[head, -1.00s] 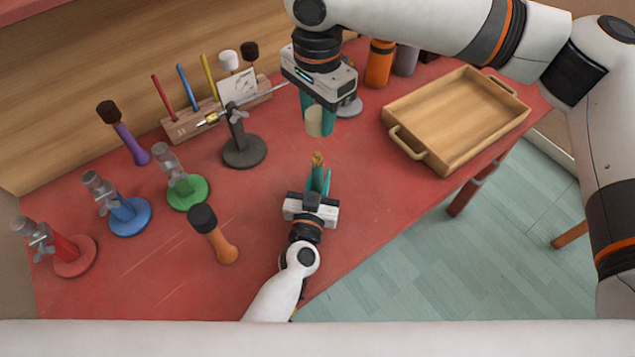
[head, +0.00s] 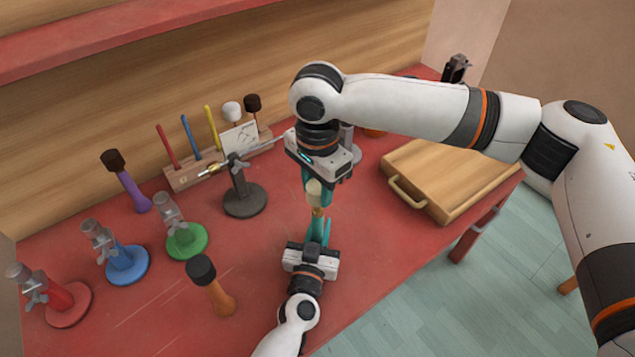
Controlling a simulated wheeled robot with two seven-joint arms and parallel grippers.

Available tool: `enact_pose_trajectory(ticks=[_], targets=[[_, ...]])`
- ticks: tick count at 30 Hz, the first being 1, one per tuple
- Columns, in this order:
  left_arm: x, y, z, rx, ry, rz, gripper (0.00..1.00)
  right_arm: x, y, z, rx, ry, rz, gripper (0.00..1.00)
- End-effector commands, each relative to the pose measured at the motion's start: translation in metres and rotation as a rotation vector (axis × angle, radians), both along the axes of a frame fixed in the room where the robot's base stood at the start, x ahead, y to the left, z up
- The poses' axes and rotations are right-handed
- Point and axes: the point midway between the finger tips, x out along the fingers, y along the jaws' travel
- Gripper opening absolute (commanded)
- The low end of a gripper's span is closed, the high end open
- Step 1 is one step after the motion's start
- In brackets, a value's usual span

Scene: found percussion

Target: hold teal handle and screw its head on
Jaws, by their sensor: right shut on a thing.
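My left gripper (head: 318,236) is low in the middle of the head view, shut on the teal handle (head: 320,228), which is mostly hidden between its teal fingers. The handle stands roughly upright with its brass tip (head: 318,212) pointing up. My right gripper (head: 316,194) is directly above, pointing down, shut on a cream cylindrical head (head: 314,188). The underside of the head meets the top of the brass tip in the picture. I cannot tell whether the threads are engaged.
A dark stand (head: 245,200) holds a thin rod to the left. A wooden tray (head: 408,198) lies right. Red table (head: 375,255) shows between.

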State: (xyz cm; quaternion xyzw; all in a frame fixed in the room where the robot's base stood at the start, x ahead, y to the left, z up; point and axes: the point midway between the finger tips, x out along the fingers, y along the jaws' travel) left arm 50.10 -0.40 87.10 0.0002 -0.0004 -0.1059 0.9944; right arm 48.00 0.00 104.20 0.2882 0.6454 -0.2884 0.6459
Motion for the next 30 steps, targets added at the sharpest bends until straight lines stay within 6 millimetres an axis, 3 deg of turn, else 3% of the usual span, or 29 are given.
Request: enact_pose_trajectory(ticks=[17, 30], targets=[[0.000, 0.000, 0.000, 0.000, 0.001, 0.000, 0.00, 0.000, 0.000, -0.018, 0.001, 0.000, 0.000, 0.15], [0.000, 0.000, -0.001, 0.000, 0.001, 0.000, 0.00, 0.000, 0.000, -0.018, 0.001, -0.001, 0.000, 0.15]])
